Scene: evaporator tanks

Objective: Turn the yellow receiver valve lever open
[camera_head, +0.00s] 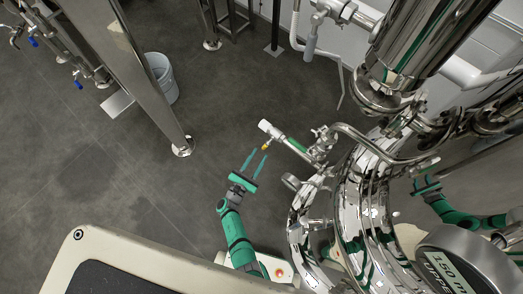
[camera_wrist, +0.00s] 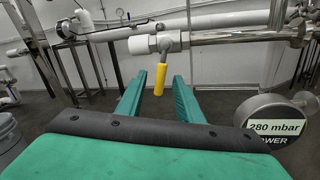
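The yellow receiver valve lever (camera_wrist: 161,79) hangs down from a valve on a horizontal steel pipe in the wrist view. The pipe ends in a white fitting (camera_wrist: 142,45) left of the lever. In the head view the lever (camera_head: 265,147) is a small yellow spot under the pipe end. My gripper (camera_wrist: 160,97) has its two green fingers apart, one on each side of the lever in the picture. In the head view my gripper (camera_head: 256,162) reaches up to the lever. No contact with the lever shows, and the depth between them is hard to judge.
A round gauge (camera_wrist: 272,122) reading 280 mbar is at the right in the wrist view. Shiny steel vessels and pipes (camera_head: 365,215) crowd the right of the head view. A steel post (camera_head: 135,70) and a bucket (camera_head: 163,78) stand left. Grey floor between is clear.

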